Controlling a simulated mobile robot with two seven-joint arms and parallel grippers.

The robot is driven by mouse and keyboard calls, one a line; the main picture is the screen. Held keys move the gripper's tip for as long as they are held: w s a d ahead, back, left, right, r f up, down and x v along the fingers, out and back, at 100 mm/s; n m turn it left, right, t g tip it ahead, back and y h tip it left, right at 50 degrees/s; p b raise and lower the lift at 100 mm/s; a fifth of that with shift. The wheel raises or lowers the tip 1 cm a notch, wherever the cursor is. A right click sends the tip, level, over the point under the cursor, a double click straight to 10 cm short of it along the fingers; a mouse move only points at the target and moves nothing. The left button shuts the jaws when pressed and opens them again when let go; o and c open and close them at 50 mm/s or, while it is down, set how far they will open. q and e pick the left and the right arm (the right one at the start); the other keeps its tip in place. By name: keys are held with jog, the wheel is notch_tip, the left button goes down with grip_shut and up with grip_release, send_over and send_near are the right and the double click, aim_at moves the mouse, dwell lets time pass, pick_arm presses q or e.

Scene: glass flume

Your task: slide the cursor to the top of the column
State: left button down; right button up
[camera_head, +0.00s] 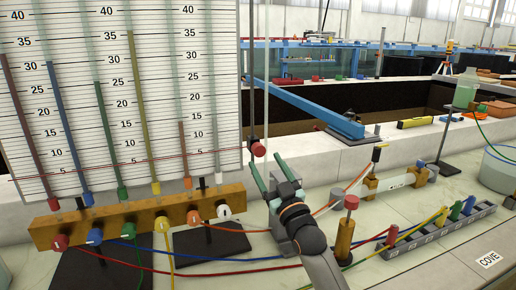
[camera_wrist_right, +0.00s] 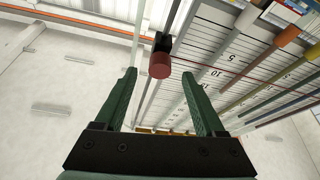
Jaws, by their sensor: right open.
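The cursor has a red knob (camera_head: 257,149) on a small black block and rides low on a dark upright column (camera_head: 252,60) beside the scale board. A thin red line (camera_head: 120,165) runs from it across the board. In the right wrist view, the red knob (camera_wrist_right: 160,66) appears ahead, centred between the fingertips. My right gripper (camera_head: 266,161) is open and empty, with green fingers just below and in front of the cursor, apart from it as far as I can tell. The column's foot is hidden. My left gripper is not in view.
The scale board (camera_head: 115,120) with coloured tubes stands left of the column. A brass manifold (camera_head: 140,218) with coloured knobs and hoses lies below it. A brass post with a red knob (camera_head: 351,202) stands right of my arm. The column's upper part looks clear.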

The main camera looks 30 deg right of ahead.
aim_at(260, 154)
jog(key=x, duration=0.6)
grip_shut()
dwell(0.6)
dwell(0.8)
